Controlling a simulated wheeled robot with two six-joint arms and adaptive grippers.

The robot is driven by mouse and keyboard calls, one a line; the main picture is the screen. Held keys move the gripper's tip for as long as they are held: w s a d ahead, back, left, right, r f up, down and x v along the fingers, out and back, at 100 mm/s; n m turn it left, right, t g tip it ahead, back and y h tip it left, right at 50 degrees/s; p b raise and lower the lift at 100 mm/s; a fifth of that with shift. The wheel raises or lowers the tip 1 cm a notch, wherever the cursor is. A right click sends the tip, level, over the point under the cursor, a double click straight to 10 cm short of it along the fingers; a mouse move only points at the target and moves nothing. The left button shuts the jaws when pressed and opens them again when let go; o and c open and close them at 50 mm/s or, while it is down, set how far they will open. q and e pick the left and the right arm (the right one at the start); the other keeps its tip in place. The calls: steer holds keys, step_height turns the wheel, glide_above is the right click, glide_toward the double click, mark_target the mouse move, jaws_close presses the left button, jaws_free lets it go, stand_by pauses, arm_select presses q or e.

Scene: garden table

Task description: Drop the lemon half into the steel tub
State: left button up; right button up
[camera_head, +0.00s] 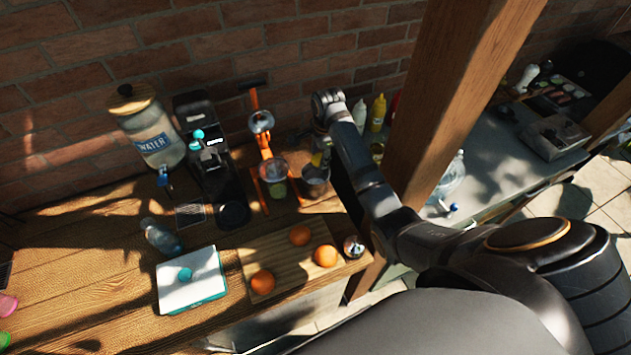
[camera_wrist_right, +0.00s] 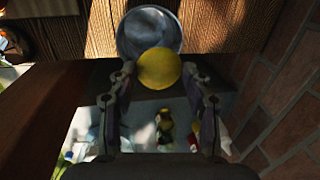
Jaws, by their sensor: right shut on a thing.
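The lemon half (camera_wrist_right: 159,68) is a yellow round shape between the fingertips of my right gripper (camera_wrist_right: 158,80), which is shut on it. The steel tub (camera_wrist_right: 147,17) lies just beyond the lemon in the wrist view, and the lemon overlaps its near rim. In the head view the steel tub (camera_head: 316,186) stands on the wooden counter right of the orange juicer. My right gripper (camera_head: 322,154) is above it there, with a little yellow of the lemon showing. The gap between lemon and tub is hard to judge. My left gripper is not in view.
The orange press juicer (camera_head: 264,150) stands close left of the tub. A wooden post (camera_head: 440,95) rises right of my right arm. Several oranges and a metal-topped item (camera_head: 353,246) sit at the front on and near a cutting board (camera_head: 284,279). Sauce bottles (camera_head: 377,113) stand behind.

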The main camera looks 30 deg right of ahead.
steer(key=o, duration=1.2)
steer(key=shift+o, duration=0.7)
steer(key=r, duration=0.3)
steer(key=s+r, duration=0.1)
steer(key=r, duration=0.3)
steer(key=shift+s+r, duration=0.2)
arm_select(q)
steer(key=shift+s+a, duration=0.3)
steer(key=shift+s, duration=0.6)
arm_select(e)
steer(key=shift+f, duration=0.1)
